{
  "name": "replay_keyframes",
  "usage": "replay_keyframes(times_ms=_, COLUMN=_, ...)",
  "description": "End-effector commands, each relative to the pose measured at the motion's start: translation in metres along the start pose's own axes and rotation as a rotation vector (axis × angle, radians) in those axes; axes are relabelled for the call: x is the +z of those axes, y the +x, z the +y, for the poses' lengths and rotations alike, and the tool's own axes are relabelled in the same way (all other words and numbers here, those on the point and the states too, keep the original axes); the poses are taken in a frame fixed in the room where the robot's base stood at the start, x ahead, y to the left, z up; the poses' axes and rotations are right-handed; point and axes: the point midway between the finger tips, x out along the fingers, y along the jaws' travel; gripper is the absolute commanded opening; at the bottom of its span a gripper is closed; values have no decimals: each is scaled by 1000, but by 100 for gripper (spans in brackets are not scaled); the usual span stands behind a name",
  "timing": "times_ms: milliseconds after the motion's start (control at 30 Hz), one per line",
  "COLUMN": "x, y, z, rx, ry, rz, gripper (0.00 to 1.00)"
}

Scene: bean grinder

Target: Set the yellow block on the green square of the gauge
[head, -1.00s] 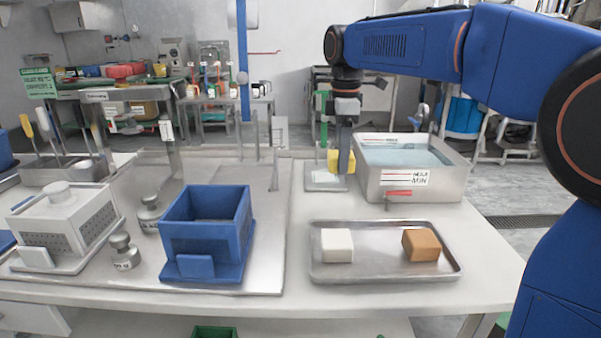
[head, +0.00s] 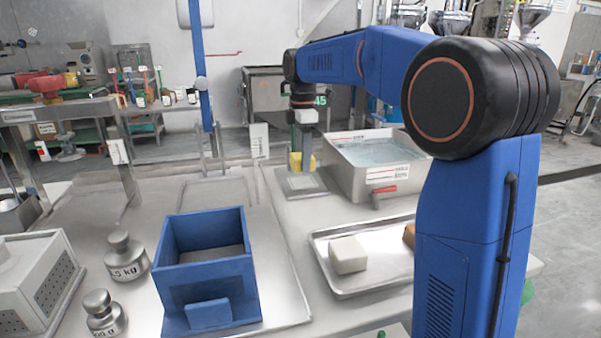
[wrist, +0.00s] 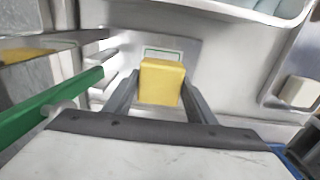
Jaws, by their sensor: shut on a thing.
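My gripper (head: 302,165) is shut on the yellow block (wrist: 161,84), with one finger on each side of it in the wrist view. In the head view the yellow block (head: 294,161) shows partly behind the finger. The gauge (head: 302,184) is a small grey metal plate with an upright post, under and just in front of my gripper. In the wrist view the green square (wrist: 163,52) is a thin green outline on a pale patch, partly covered by the block. I cannot tell whether the block touches the plate.
A water basin (head: 350,170) with a red handle stands close right of the gauge. A metal tray (head: 378,277) with a white block (head: 348,254) and a brown block lies nearer. A blue open box (head: 208,275) and steel weights (head: 126,257) stand at left.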

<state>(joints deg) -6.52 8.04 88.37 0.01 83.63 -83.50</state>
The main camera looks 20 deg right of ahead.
Motion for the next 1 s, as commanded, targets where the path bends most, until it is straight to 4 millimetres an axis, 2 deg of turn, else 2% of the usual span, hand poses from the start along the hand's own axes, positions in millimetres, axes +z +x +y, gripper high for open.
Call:
replay_keyframes(times_ms=167, x=0, y=10, z=0, rx=0, ry=0, rz=0, gripper=24)
replay_keyframes(times_ms=467, x=0, y=45, z=0, rx=-1, ry=0, rz=0, gripper=24)
replay_keyframes(times_ms=867, x=0, y=49, z=0, rx=1, ry=0, rz=0, gripper=24)
replay_keyframes(times_ms=900, x=0, y=49, z=0, rx=1, ry=0, rz=0, gripper=60)
replay_keyframes(times_ms=933, x=0, y=49, z=0, rx=1, ry=0, rz=0, gripper=67)
replay_keyframes(times_ms=1000, x=0, y=49, z=0, rx=0, ry=0, rz=0, gripper=69)
